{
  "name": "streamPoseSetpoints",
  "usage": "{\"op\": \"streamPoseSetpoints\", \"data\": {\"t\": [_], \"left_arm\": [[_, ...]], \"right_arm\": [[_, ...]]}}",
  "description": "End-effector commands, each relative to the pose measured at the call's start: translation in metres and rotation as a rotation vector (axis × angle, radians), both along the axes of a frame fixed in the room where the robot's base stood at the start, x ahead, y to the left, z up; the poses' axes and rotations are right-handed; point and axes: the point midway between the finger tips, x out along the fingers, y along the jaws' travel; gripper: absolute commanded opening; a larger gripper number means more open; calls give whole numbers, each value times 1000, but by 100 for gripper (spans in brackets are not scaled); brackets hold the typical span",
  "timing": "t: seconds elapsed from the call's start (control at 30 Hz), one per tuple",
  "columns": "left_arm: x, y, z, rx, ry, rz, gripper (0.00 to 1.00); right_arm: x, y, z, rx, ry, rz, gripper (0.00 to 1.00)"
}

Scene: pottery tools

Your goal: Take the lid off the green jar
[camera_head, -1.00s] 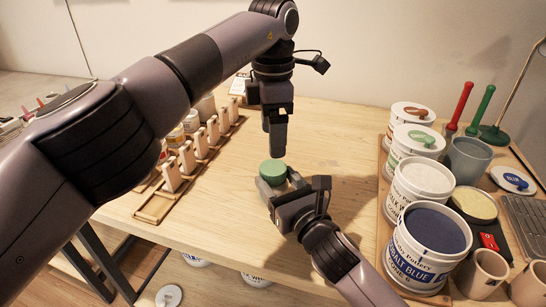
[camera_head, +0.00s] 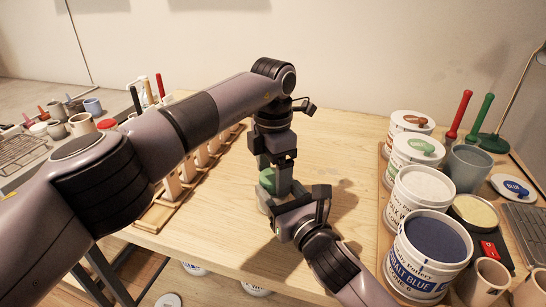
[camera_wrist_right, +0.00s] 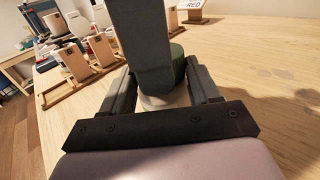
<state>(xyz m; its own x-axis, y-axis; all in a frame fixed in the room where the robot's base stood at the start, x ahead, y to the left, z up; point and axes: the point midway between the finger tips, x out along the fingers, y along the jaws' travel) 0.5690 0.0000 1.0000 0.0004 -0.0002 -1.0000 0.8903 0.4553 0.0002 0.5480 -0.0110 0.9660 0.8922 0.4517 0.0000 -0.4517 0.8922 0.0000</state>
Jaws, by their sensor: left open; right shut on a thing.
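The small jar (camera_wrist_right: 166,100) stands on the wooden table, its pale lower body between the two fingers of my right gripper (camera_wrist_right: 163,90). In the head view, my right gripper (camera_head: 284,203) comes in from the lower right and is shut on it. The green lid (camera_head: 267,179) sits on top of the jar, partly hidden; it also shows in the right wrist view (camera_wrist_right: 178,62). My left gripper (camera_head: 277,176) points down from above, open, with its fingers around or beside the lid. Whether they touch the lid I cannot tell.
A wooden rack with several upright tags (camera_head: 172,187) lies to the left. At the right, a tray holds several glaze tubs, including a cobalt blue one (camera_head: 427,250), with cups and red and green handled tools. The table behind and right of the jar is clear.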

Motion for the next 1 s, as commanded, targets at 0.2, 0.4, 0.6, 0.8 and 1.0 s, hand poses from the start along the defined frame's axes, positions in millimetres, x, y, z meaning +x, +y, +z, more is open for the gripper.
{"op": "streamPoseSetpoints", "data": {"t": [0.2,0.4,0.6,0.8,1.0], "left_arm": [[0,0,-4,0,0,0,80],[0,0,-4,0,0,-1,53],[0,0,-4,0,-1,0,22],[0,0,-3,1,-2,89,22],[0,0,-3,0,-2,228,22]], "right_arm": [[0,0,0,0,1,0,0],[0,0,0,0,1,0,0],[0,0,-1,0,1,0,0],[0,0,-1,-1,2,0,0],[0,0,-1,-1,2,0,0]]}}
